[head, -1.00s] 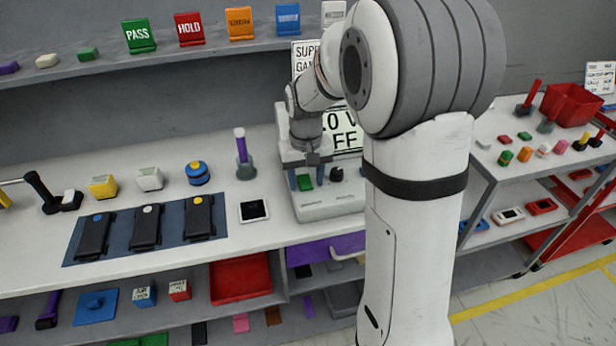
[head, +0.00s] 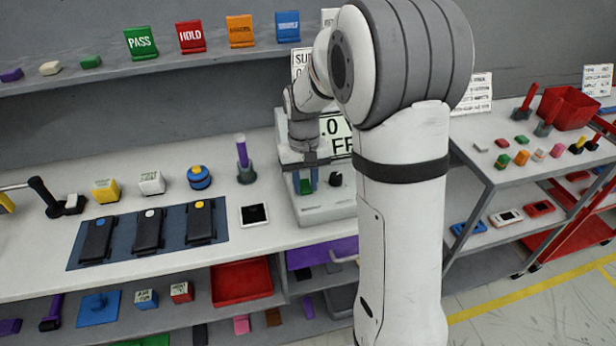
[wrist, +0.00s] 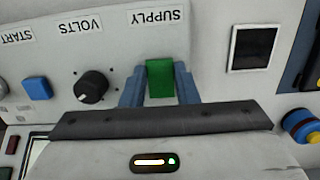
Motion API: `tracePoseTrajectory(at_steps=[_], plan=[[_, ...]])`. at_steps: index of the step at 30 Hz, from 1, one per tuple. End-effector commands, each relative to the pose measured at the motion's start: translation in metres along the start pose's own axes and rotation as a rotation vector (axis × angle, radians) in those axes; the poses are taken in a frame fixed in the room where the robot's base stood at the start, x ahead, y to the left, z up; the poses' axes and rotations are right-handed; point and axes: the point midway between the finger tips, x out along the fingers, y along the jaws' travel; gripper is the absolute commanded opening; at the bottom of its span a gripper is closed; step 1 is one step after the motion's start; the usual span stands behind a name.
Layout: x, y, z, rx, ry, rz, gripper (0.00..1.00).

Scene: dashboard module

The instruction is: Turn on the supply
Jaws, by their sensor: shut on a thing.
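The supply switch is a green rocker or lever (wrist: 160,79) under an upside-down SUPPLY label (wrist: 155,16) in the wrist view. My gripper (wrist: 160,85) is shut on it, with one blue finger at each side. In the head view my gripper (head: 306,182) points down at the front panel of the grey supply unit (head: 325,207), and the green switch shows between the fingers. The unit's display (head: 335,135) is partly hidden by my arm; ".0 V" and "FF" can be read.
A black VOLTS knob (wrist: 91,87) and a blue START button (wrist: 37,88) sit beside the switch. A black-screened tablet (head: 254,215), a blue-and-yellow button (head: 199,177) and a mat with pedals (head: 148,230) lie left on the bench.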

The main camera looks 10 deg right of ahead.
Motion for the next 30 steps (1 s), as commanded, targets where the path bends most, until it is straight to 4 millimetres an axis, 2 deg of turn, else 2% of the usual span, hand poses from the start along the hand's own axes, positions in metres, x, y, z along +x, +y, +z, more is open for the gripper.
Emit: tracePoseTrajectory(at_steps=[1,12,26,27,30], plan=[[-0.0073,0.0000,-0.0008,0.000,-0.040,0.000,0.04],[-0.0058,-0.0002,-0.0074,0.000,-0.269,0.000,0.04],[-0.0028,-0.0004,-0.0084,-0.001,-0.306,0.000,0.04],[-0.0028,-0.0004,-0.0084,-0.001,-0.306,0.000,0.30],[-0.0027,-0.0005,-0.0084,-0.001,-0.306,0.000,0.39]])
